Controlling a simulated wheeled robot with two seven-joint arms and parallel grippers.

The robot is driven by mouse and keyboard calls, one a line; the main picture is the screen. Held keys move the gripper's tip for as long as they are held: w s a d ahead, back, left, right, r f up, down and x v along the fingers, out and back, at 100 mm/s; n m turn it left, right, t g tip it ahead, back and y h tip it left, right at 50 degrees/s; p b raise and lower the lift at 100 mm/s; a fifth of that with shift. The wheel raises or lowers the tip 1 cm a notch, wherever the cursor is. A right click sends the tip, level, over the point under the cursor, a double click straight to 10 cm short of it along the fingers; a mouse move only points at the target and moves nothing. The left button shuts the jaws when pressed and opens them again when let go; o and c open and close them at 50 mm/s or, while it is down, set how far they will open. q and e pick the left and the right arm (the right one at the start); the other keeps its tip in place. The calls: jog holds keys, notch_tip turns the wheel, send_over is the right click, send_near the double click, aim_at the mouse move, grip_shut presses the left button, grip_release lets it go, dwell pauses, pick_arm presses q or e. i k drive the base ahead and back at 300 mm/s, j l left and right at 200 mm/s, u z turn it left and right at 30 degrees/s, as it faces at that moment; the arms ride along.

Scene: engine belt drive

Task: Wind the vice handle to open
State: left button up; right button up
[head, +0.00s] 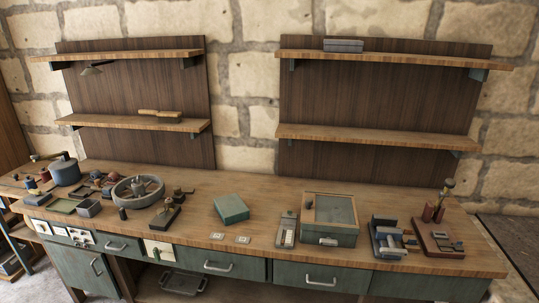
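A small blue-grey device with jaw-like blocks and a pale cylinder (388,238) sits near the front right of the workbench. It looks like the vice, but it is too small to be sure. I cannot make out its handle or how far its jaws are apart. Neither of my grippers is in view.
The wooden workbench (270,205) has drawers below. A green glass-topped case (330,218) stands left of the device and a red-brown board with upright cylinders (437,238) right of it. A green box (231,209) and a round grey tray (138,190) lie further left.

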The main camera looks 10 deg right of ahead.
aim_at(392, 250)
jog(key=z, duration=1.4)
